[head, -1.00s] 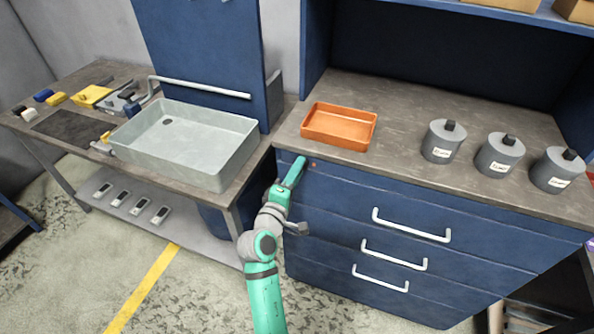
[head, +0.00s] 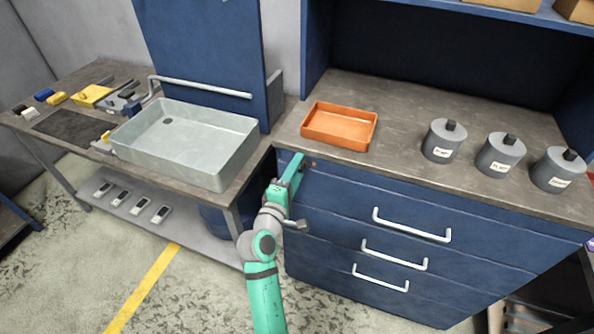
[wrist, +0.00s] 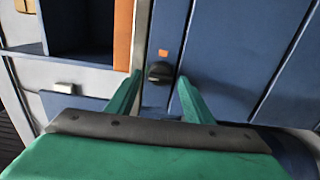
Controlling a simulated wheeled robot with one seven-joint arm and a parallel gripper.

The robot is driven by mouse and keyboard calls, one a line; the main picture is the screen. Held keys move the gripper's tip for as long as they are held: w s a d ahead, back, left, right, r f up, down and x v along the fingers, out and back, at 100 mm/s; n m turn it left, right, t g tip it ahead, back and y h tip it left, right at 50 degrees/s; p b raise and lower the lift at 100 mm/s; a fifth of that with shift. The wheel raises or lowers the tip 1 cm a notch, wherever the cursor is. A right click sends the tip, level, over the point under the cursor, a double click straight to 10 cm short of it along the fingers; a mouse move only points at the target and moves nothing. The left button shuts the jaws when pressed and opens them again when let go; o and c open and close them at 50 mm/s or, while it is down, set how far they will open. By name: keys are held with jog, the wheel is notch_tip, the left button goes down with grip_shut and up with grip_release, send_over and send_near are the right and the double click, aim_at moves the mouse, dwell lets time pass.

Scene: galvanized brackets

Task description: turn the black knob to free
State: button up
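The black knob (wrist: 160,72) is a small dark round piece on the blue cabinet front. In the wrist view it lies between and just beyond my two green fingertips. My gripper (wrist: 159,80) is open, with a gap on each side of the knob, and neither finger appears to touch it. In the head view my gripper (head: 298,163) is at the upper left corner of the drawer cabinet, just under the worktop edge. There I cannot make out the knob clearly behind the fingers.
A small orange mark (wrist: 162,54) is beside the knob. An orange tray (head: 338,143) sits on the worktop above. The blue drawers (head: 345,210) have pale handles. A sink (head: 185,180) is at the left, and several grey canisters (head: 443,153) stand at the right.

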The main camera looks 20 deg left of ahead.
jog(key=s, duration=1)
jog(key=shift+s+a, duration=0.15)
jog(key=shift+s, duration=0.25)
jog(key=s+d+f+m+g+y, duration=0.25)
jog(key=s+d+f+m, duration=0.5)
jog(key=s+f, duration=0.7)
jog(key=s+d+r+m+h, duration=0.1)
jog(key=s+d+m, duration=0.4)
jog(key=s, duration=0.5)
jog(key=s+d+r+m+h, duration=0.1)
jog(key=s+d+m, duration=0.4)
jog(key=s+d, duration=0.3)
jog(key=shift+v, duration=0.95)
jog(key=shift+r, duration=0.15)
jog(key=shift+c, duration=0.2)
